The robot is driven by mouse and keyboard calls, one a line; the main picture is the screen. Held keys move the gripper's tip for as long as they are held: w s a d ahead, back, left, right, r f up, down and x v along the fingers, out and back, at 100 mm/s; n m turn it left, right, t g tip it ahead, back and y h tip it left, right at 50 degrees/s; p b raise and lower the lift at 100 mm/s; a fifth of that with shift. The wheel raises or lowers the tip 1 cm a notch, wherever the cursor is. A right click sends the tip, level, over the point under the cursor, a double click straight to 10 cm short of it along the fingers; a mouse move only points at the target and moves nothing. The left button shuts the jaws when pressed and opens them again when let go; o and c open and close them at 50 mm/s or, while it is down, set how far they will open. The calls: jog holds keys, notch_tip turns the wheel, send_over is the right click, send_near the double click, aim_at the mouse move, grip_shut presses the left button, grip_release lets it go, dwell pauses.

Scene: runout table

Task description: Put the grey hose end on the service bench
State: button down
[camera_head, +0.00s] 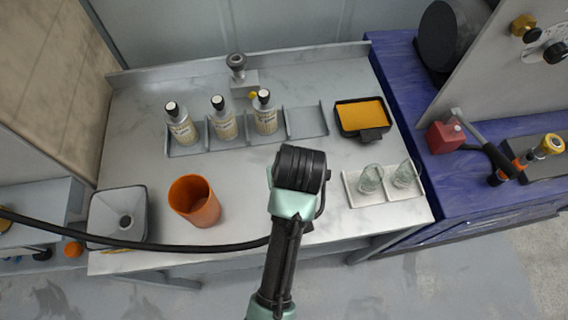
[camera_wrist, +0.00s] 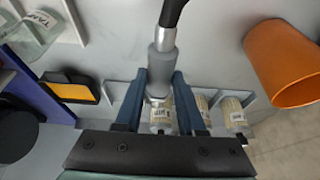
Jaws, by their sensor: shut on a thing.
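My gripper (camera_wrist: 160,82) is shut on the grey hose end (camera_wrist: 163,58), with one blue finger on each side of it in the wrist view. The black hose (camera_wrist: 172,10) runs from its top. In the head view the hose (camera_head: 190,247) crosses from the left edge to my wrist; my gripper and the hose end are hidden behind the wrist there. The hose end is over the right-middle of the pale grey table (camera_head: 260,210); I cannot tell its height. A blue bench (camera_head: 465,206) adjoins on the right. No label shows which is the service bench.
An orange cup (camera_head: 194,200) and a square funnel (camera_head: 126,220) stand left. Three bottles (camera_head: 220,118) stand in a rack behind. A yellow-topped black tray (camera_head: 362,117) and two glasses (camera_head: 371,179) are right. The blue bench holds a red block (camera_head: 445,137) and tools.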

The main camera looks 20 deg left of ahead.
jog(key=f, duration=0.6)
jog(key=shift+s+a+f, duration=0.15)
jog(key=shift+s+a, duration=0.05)
jog(key=shift+s, duration=0.1)
jog(key=shift+f, duration=2.1)
jog(key=shift+f, duration=0.2)
jog(key=c, duration=0.5)
grip_release()
